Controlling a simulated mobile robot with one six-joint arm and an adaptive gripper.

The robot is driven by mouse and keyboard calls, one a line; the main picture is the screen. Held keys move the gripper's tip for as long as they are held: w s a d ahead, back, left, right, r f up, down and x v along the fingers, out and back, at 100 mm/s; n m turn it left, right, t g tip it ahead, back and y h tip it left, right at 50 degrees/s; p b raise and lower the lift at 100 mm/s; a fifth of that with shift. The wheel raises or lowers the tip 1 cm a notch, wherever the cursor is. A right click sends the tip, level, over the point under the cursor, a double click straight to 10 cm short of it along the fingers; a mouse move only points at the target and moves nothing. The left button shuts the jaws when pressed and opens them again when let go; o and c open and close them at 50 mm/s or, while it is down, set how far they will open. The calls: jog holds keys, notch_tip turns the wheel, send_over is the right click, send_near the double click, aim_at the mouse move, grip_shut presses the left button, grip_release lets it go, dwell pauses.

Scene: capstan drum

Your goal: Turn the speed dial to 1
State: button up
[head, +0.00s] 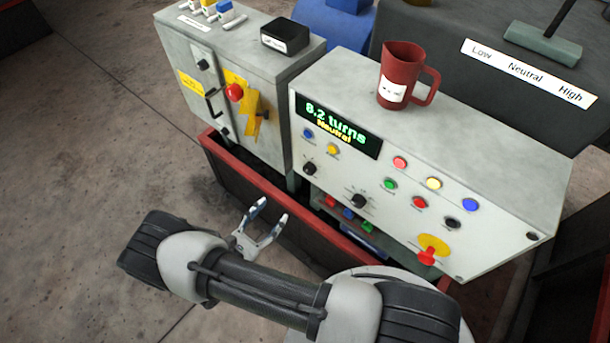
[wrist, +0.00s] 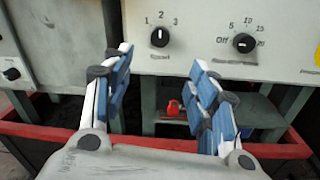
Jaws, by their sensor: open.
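The speed dial (wrist: 159,38) is a black round knob on the grey control panel, with the numbers 1, 2 and 3 around its top. Its white mark points straight up, at 2. In the head view the dial (head: 309,168) is the left black knob, below the display. My gripper (head: 272,211) is open and empty, in front of the panel and apart from it. In the wrist view its two blue-padded fingers (wrist: 161,57) are spread on either side below the dial.
A second black knob (wrist: 244,43), marked Off to 20, sits right of the dial. The display (head: 337,125) reads 8.2 turns, Neutral. A red emergency button (head: 427,257) is at the lower right. A red-rimmed trough (wrist: 283,150) runs below the panel. A red jug (head: 402,75) stands on top.

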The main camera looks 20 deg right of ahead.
aim_at(307, 171)
jog(key=b+x, duration=0.2)
jog(key=x, duration=1.5)
jog(key=shift+d, duration=0.1)
jog(key=shift+c, duration=0.4)
jog(key=shift+s, duration=0.1)
jog(key=c, duration=1)
jog(key=shift+n, duration=0.5)
jog(key=n+b, duration=0.1)
jog(key=n, duration=0.2)
jog(key=shift+n, duration=0.3)
jog(key=shift+n+g, duration=0.4)
jog(key=shift+n, duration=1.7)
